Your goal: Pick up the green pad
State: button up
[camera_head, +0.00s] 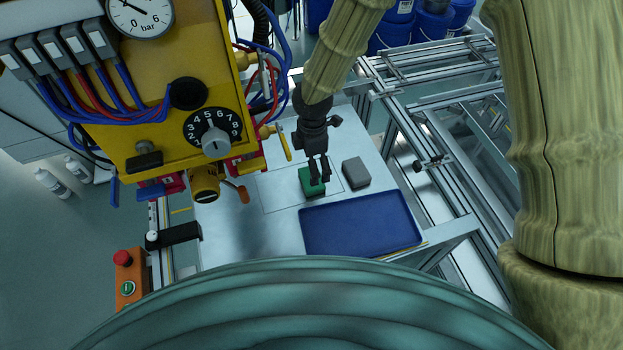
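The green pad (309,189) is a small block lying on the pale work table, just above the blue tray in the picture. My gripper (319,179) is dark and points down at the pad. Its fingers overlap the pad's upper right part in this view and hide some of it. A small gap shows between the fingers. I cannot tell whether they touch the pad or are closed on it.
A grey block (356,172) lies right of the pad. The blue tray (360,226) is empty. A yellow panel (190,60) with gauge, dial, hoses and valve handles stands close on the left. An aluminium frame (440,160) runs along the right. The table left of the tray is clear.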

jog(key=shift+f+p, duration=0.6)
jog(key=shift+f, duration=2.85)
jog(key=shift+a, duration=0.1)
jog(key=c, duration=0.8)
